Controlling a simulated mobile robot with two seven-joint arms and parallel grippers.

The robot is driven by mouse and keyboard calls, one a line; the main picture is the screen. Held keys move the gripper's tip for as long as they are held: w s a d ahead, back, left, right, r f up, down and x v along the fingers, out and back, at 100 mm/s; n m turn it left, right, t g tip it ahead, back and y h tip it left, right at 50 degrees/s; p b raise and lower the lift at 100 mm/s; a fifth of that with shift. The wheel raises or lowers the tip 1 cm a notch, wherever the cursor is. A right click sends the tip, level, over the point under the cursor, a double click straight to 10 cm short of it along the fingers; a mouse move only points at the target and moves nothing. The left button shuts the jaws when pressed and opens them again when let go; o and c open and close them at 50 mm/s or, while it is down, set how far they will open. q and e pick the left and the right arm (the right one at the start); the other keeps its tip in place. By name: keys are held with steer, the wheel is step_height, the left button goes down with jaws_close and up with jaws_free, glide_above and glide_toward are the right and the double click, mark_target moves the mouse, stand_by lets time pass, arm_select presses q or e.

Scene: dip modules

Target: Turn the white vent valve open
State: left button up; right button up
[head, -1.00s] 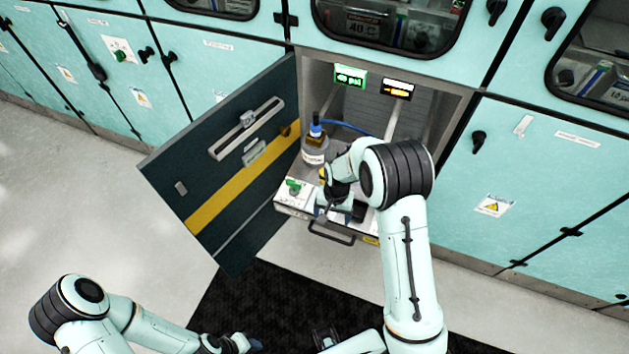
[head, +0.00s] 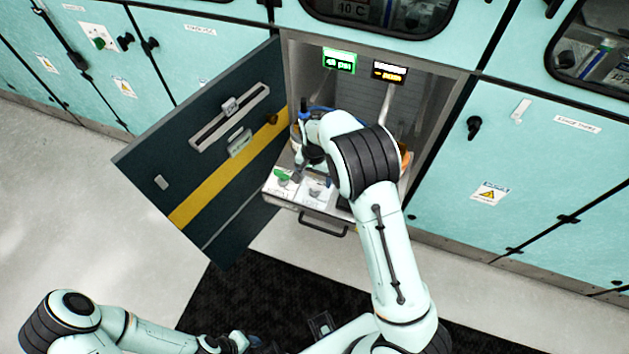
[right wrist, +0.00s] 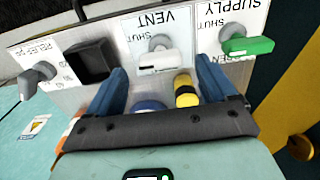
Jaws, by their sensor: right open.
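The white vent valve handle (right wrist: 157,62) lies across its round stem below the VENT label in the right wrist view. It appears between my right gripper's fingers but beyond their tips, with no contact visible. My right gripper (right wrist: 162,78) has blue fingers spread wide and empty. In the head view my right gripper (head: 316,172) hangs over the drawer panel, partly hidden by my arm. The white valve (head: 315,189) shows there just in front of it. My left gripper (head: 238,343) is low at the bottom edge, too small and dark to judge.
A green supply valve (right wrist: 247,46) sits beside the vent valve. A black block (right wrist: 92,60) and grey relief knob (right wrist: 38,78) are on its other side. A yellow-black fitting (right wrist: 186,90) is close to the fingers. The dark open door (head: 205,150) stands left of the drawer.

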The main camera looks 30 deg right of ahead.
mark_target(315, 187)
steer(key=shift+f, duration=1.4)
steer(key=c, duration=1.1)
steer(key=shift+o, duration=0.2)
